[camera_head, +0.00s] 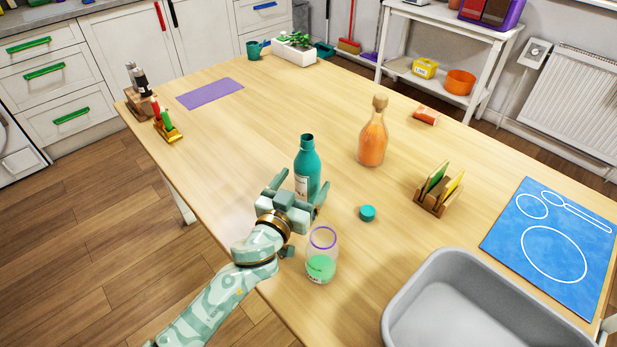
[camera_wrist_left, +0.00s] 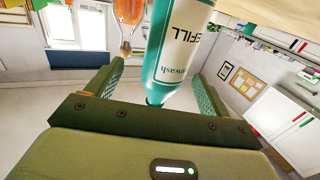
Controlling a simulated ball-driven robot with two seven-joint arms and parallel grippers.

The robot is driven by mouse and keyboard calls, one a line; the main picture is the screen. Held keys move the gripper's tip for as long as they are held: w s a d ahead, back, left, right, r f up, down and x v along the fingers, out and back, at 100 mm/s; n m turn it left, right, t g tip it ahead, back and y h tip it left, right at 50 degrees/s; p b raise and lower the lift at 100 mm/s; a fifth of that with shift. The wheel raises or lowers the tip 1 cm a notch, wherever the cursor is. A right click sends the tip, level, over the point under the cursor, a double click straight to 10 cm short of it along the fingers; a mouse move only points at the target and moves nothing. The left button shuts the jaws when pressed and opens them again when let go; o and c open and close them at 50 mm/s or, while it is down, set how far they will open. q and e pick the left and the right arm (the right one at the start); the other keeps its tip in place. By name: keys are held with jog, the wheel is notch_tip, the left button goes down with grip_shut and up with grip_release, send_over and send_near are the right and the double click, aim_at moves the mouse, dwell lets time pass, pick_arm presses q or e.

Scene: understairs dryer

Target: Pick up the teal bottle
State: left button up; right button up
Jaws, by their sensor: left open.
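The teal bottle (camera_head: 308,160) stands upright and uncapped on the wooden table, with a white label low on its side. My left gripper (camera_head: 299,186) is open, at the near side of the bottle, with its two fingers spread to either side of the bottle's lower body. The gripper hides part of the bottle's base. In the left wrist view the bottle (camera_wrist_left: 178,50) appears inverted, between the two open fingers (camera_wrist_left: 160,88). I cannot tell whether a finger touches it. My right gripper is not in view.
A glass with green liquid (camera_head: 321,262) stands close to my left gripper. A teal cap (camera_head: 367,213), an orange bottle (camera_head: 373,139) and a card holder (camera_head: 437,197) stand to the right. A grey tub (camera_head: 400,318) fills the near right. The table's left middle is clear.

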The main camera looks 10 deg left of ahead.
aim_at(310, 163)
pick_arm(q)
jog(key=w, duration=0.4)
jog(key=w+b, duration=0.1)
jog(key=w, duration=0.1)
jog(key=shift+w+d+r, duration=0.2)
jog(key=shift+w+r, duration=0.05)
jog(key=shift+w, duration=0.05)
jog(key=shift+r, duration=0.1)
jog(key=c, duration=1.4)
